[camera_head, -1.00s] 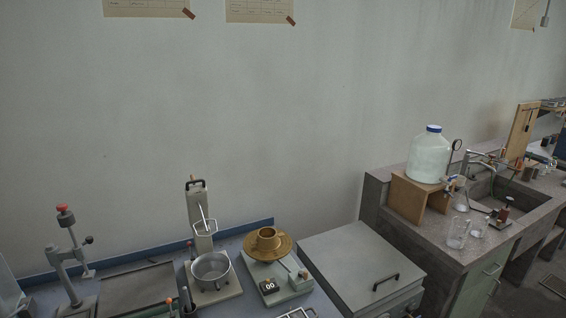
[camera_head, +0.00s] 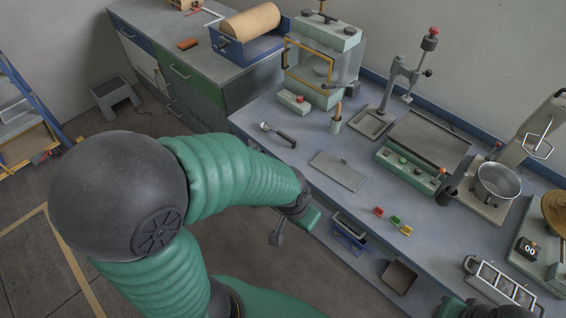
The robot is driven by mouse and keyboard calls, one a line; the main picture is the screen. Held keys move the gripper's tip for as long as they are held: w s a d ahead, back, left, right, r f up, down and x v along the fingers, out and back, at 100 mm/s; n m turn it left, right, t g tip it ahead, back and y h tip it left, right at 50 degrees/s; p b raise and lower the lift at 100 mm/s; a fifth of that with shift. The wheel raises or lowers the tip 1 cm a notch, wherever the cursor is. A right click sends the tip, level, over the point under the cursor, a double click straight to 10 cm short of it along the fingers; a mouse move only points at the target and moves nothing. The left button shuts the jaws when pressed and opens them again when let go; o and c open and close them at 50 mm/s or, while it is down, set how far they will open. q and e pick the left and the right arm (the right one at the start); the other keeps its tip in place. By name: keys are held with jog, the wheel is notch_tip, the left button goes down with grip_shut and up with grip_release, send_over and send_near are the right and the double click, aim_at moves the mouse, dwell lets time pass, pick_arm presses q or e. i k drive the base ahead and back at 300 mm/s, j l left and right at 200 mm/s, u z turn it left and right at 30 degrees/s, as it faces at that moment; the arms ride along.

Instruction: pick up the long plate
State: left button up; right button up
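The long plate appears to be the flat grey rectangle (camera_head: 338,171) lying on the bench near its front edge, with a small tab or knob at its back edge. Nothing covers it. My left gripper (camera_head: 279,234) is off the front edge of the bench, to the lower left of the plate and apart from it. Its fingers are small and partly hidden by the wrist, so I cannot tell if they are open. A dark and green part of my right arm shows at the bottom right edge; its fingers are not visible.
A glass-fronted case (camera_head: 318,62) stands behind.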

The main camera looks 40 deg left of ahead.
aim_at(338, 171)
jog(key=u, duration=0.65)
jog(key=i+u, duration=0.8)
jog(key=i, duration=0.2)
jog(key=l, duration=0.05)
